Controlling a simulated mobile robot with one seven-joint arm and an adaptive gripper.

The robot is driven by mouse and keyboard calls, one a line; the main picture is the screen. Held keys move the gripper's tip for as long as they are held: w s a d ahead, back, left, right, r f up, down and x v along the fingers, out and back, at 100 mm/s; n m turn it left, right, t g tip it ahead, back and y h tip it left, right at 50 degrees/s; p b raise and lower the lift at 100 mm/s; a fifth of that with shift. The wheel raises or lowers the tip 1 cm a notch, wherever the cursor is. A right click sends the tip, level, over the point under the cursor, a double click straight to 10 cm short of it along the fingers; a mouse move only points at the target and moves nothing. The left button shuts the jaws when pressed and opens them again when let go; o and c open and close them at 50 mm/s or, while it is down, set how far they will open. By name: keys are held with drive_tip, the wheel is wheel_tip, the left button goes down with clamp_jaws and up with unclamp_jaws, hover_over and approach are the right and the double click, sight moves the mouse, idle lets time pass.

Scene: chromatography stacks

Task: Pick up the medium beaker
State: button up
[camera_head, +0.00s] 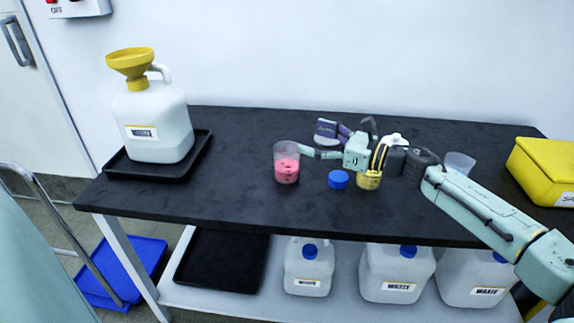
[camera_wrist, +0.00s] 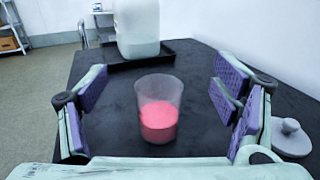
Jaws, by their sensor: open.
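The beaker (camera_head: 287,163), clear with pink liquid in its lower part, stands upright on the black table. In the wrist view the beaker (camera_wrist: 158,110) stands between the spread fingers, apart from both purple pads. My gripper (camera_head: 312,142) is open, with its fingers reaching left toward the beaker. In the wrist view my gripper (camera_wrist: 163,100) has one finger on each side of the picture. I cannot tell the beaker's size class, as a second clear vessel (camera_head: 459,164) behind my arm is partly hidden.
A white waste jug (camera_head: 152,125) with a yellow funnel (camera_head: 131,62) stands in a black tray (camera_head: 197,165) at the left. A blue cap (camera_head: 338,179) and a yellow-labelled container (camera_head: 369,180) stand near my gripper. A yellow bin (camera_head: 545,168) is at the right. The table's front left is clear.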

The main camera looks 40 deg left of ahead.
drive_tip(key=p, duration=0.1)
approach(276, 146)
drive_tip(key=shift+s+a+p, duration=0.1)
drive_tip(key=shift+a+p, duration=0.35)
drive_tip(key=shift+a, duration=0.2)
drive_tip(key=shift+s+a+p, duration=0.2)
drive_tip(key=shift+a+p, duration=0.3)
drive_tip(key=shift+a, duration=0.85)
drive_tip(key=shift+s+a+p, duration=0.2)
drive_tip(key=shift+a+p, duration=0.25)
drive_tip(key=shift+a, duration=0.95)
drive_tip(key=c, duration=1.8)
